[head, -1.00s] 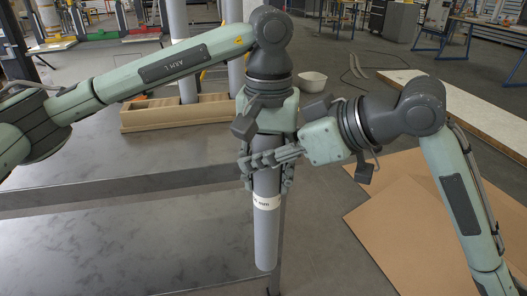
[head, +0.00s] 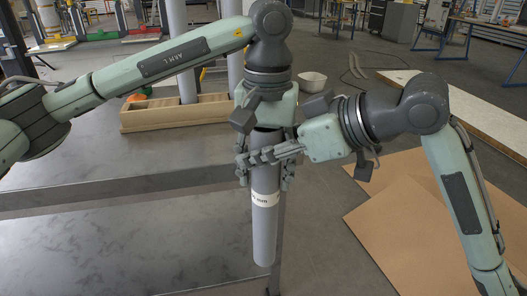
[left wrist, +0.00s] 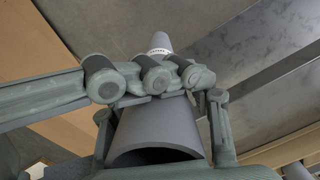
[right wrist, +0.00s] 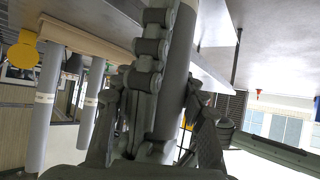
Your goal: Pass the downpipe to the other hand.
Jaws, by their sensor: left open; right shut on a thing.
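The downpipe (head: 264,230), a grey tube with a white printed band, hangs upright below both grippers. My right gripper (head: 256,158) comes in from the right and is shut on its upper part. My left gripper (head: 265,180) points down from above, its open fingers on either side of the pipe's upper part. In the left wrist view the pipe's open end (left wrist: 158,130) lies between my left fingers, with right-gripper links crossing over the pipe. In the right wrist view the pipe (right wrist: 178,75) runs up between the fingers. Any contact with the left fingers is unclear.
A grey metal table (head: 80,215) lies at left; its edge is close to the pipe.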

